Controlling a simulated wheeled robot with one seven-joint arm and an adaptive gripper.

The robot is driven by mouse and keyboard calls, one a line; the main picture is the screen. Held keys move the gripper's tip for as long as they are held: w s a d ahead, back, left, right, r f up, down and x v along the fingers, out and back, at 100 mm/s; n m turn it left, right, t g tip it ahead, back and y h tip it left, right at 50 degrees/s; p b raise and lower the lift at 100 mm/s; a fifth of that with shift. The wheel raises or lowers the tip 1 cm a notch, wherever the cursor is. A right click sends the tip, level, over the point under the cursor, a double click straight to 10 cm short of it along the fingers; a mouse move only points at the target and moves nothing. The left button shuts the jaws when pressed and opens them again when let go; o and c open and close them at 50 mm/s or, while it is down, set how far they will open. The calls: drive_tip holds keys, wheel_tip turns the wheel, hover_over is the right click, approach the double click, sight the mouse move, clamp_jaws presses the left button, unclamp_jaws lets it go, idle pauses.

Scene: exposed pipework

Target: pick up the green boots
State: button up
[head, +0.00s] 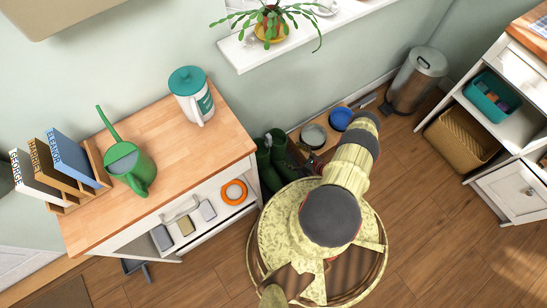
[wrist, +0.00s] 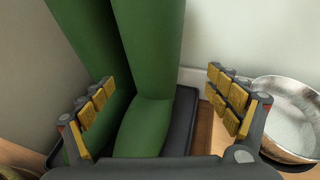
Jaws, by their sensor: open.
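The green boots stand upright as a pair; they show in the wrist view (wrist: 147,70) and in the head view (head: 284,162) between the wooden-topped cabinet and my arm. My gripper (wrist: 163,110) is open, with yellow-padded fingers spread wide. In the wrist view the right-hand boot rises between the fingers, nearer the left finger, with a gap to the right finger. The other boot is partly hidden behind the left finger. I cannot tell whether a finger touches a boot. In the head view my arm hides part of the boots' surroundings.
The boots stand on a dark tray (wrist: 184,112). A metal bowl (wrist: 285,118) lies to the right, and a blue bowl (head: 340,118) beyond it. The cabinet (head: 188,140) is close on the left; the wall is behind. Open wooden floor (head: 440,220) lies to the right.

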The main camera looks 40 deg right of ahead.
sight(282, 151)
drive_tip(key=b+x, duration=0.1)
drive_tip(key=x, duration=0.3)
drive_tip(key=b+x, duration=0.1)
drive_tip(key=x, duration=0.1)
drive_tip(key=shift+a+f+b, duration=0.25)
drive_tip(key=shift+a+b, duration=0.05)
drive_tip(key=shift+a, duration=0.15)
drive_tip(key=shift+c, duration=0.6)
drive_tip(key=shift+r, duration=0.1)
drive_tip(key=c, duration=2.1)
